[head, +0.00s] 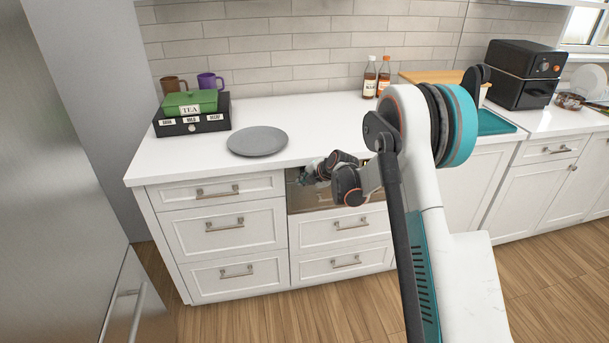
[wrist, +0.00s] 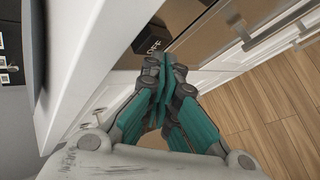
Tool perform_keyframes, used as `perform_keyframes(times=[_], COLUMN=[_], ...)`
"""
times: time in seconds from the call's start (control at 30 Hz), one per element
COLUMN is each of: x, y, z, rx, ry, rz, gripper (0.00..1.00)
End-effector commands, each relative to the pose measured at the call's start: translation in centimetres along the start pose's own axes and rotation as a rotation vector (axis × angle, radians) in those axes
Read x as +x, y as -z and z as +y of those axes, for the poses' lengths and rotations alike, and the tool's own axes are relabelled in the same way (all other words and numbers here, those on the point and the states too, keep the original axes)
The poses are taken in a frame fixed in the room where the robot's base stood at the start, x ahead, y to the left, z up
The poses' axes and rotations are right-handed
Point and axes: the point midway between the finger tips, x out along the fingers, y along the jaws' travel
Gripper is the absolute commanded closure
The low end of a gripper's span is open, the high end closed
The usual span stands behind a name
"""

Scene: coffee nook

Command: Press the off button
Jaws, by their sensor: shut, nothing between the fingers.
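The off button is a small black block (wrist: 148,36) with white "OFF" lettering on its side, in the wrist view just above my fingertips. It sits at the edge of a brownish panel (wrist: 203,22). My gripper (wrist: 168,70) has teal fingers closed together and empty, with the tips close to the block. I cannot tell whether they touch it. In the head view my gripper (head: 306,177) is at the brownish panel (head: 312,203) below the counter's front edge. The button cannot be made out there.
The white counter (head: 185,158) overhangs above the panel. On it are a grey plate (head: 257,141), a black tea box (head: 208,122), two mugs and two bottles. Drawer handles (head: 350,224) protrude below. A steel fridge (head: 50,190) stands at left. The wooden floor in front is clear.

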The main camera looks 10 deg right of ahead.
Motion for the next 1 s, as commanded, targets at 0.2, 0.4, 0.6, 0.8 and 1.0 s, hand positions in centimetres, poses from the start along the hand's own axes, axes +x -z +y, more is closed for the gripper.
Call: perform_keyframes(times=[0.2, 0.4, 0.6, 0.8, 1.0], x=[0.02, 0.06, 0.21, 0.37, 0.52], y=[-0.01, -0.04, -0.14, -0.24, -0.35], z=[0.03, 0.04, 0.14, 0.24, 0.35], rx=[0.0, 0.0, 0.0, 0.0, 0.0], ry=[0.0, 0.0, 0.0, 0.0, 0.0], rz=[0.0, 0.0, 0.0, 0.0, 0.0], gripper=[1.0, 1.0, 1.0, 1.0, 1.0])
